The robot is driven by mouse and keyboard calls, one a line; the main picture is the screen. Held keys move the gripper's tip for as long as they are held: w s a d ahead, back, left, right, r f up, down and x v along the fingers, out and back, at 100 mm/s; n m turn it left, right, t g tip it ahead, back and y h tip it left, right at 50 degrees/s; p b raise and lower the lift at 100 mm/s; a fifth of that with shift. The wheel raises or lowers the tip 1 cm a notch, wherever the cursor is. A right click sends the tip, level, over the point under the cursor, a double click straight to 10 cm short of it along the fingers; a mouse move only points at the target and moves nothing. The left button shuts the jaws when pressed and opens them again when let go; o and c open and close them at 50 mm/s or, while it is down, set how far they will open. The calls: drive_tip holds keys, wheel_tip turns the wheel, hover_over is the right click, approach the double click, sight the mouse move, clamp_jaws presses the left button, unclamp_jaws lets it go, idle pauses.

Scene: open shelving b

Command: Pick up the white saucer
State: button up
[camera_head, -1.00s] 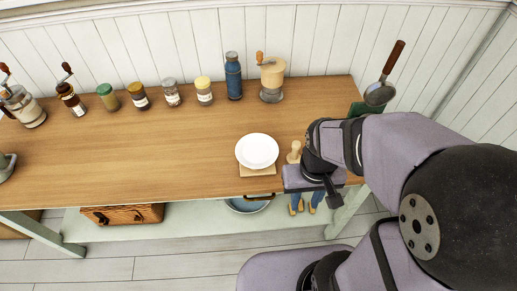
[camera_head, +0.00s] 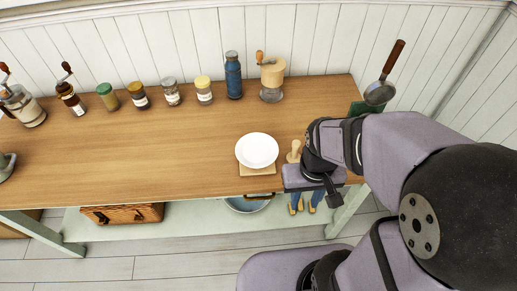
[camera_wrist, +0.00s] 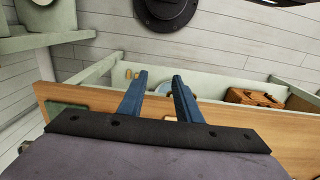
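The white saucer (camera_head: 257,150) sits on a small square wooden board (camera_head: 257,170) near the front edge of the table. It appears flat, with nothing on it. My gripper (camera_head: 305,207) is to the right of the saucer and nearer the front, at the table's front edge, apart from the saucer. Its two blue fingers also show in the wrist view (camera_wrist: 160,78), spread apart with nothing held between them. The saucer cannot be made out in the wrist view.
A small wooden knobbed object (camera_head: 294,152) stands close to the saucer's right, beside my gripper. Several jars, a blue bottle (camera_head: 233,76) and a grinder (camera_head: 271,80) line the back. The table's middle is clear.

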drive_tip(key=shift+c, duration=0.8)
